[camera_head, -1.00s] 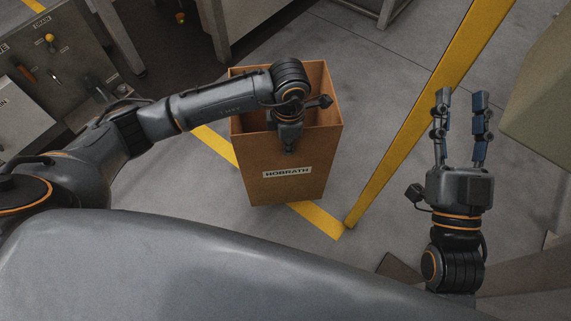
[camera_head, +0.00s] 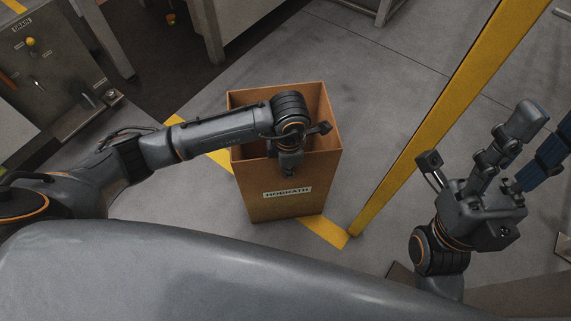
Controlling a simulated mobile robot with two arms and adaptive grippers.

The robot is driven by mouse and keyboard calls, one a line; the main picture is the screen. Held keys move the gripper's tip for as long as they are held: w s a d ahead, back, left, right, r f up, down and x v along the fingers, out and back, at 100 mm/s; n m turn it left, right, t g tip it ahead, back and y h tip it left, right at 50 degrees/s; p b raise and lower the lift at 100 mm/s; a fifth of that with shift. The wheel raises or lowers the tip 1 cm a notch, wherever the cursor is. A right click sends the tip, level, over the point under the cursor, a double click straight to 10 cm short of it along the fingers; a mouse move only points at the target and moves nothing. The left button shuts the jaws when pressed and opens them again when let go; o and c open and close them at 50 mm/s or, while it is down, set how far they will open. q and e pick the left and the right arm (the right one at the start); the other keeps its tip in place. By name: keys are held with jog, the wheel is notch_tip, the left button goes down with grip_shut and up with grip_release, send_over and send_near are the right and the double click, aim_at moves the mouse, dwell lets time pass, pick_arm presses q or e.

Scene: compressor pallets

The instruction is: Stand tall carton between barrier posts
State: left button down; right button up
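The tall brown carton (camera_head: 275,207), open at the top and labelled HOBRATH, stands upright on or just above the grey floor; I cannot tell which. My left gripper (camera_head: 290,172) reaches over the carton to its near wall, its fingers at the top edge. Its fingers are partly hidden, so I cannot tell how far they are closed. One yellow post (camera_head: 440,110) rises to the right of the carton, apart from it. My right gripper (camera_head: 530,150) is open and empty, right of the post. A second post is not clearly in view.
A yellow floor line (camera_head: 325,230) runs diagonally under or behind the carton. Grey floor is clear behind the carton.

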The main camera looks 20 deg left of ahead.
pick_arm(q)
jog(key=shift+f, duration=0.3)
jog(key=c, duration=1.5)
grip_release()
jog(key=shift+r, duration=0.1)
